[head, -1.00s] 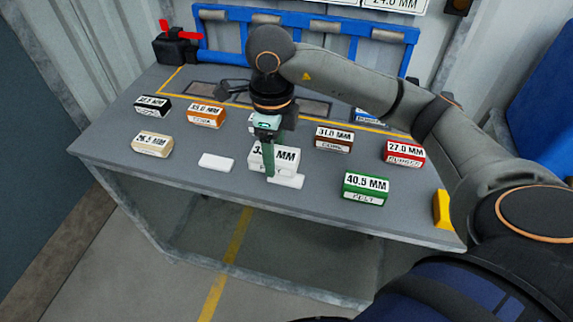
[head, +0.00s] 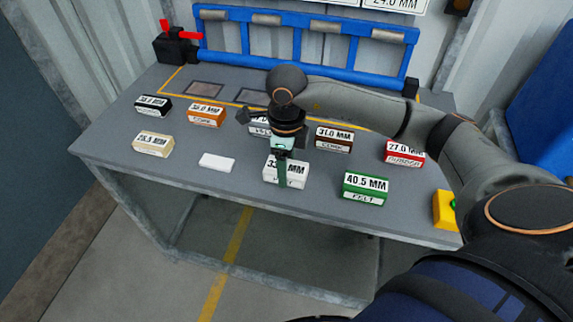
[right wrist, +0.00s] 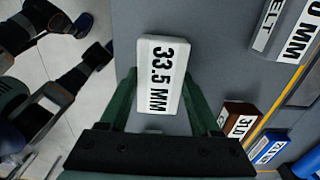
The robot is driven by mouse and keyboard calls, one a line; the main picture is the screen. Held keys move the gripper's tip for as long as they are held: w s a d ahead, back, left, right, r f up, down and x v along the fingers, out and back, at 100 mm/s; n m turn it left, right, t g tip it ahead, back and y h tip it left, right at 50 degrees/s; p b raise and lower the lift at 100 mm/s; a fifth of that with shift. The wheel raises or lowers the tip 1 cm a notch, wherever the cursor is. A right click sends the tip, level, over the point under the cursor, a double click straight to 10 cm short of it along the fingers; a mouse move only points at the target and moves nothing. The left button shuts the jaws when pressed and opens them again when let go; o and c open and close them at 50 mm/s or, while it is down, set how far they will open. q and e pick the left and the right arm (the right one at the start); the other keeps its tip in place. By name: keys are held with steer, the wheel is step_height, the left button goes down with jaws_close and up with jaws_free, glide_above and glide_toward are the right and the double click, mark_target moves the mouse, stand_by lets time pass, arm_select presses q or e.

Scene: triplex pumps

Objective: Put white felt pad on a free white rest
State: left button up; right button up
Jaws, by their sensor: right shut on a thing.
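The white pad (head: 272,176), a white block labelled 33.5 MM, is between the green fingers of my right gripper (head: 282,178), near the table's front edge. The right wrist view shows it (right wrist: 157,80) with a finger along each side, the gripper shut on it. A flat white rest (head: 217,162) lies bare on the table left of the pad. A second white rest, seen earlier in front of the pad, is now hidden behind or under it. I cannot tell whether the pad touches it. My left gripper is not in view.
A green felt block (head: 365,188) stands close on the right. Brown (head: 333,140) and red (head: 404,153) blocks stand behind and right. Beige (head: 153,145), orange (head: 206,116) and black (head: 152,105) blocks stand left. A blue rack (head: 300,45) lines the back.

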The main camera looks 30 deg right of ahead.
steer(key=o, duration=1.4)
steer(key=shift+r, duration=0.1)
step_height(320, 180, up, 12)
steer(key=shift+r+p, duration=0.1)
steer(key=shift+p, duration=0.25)
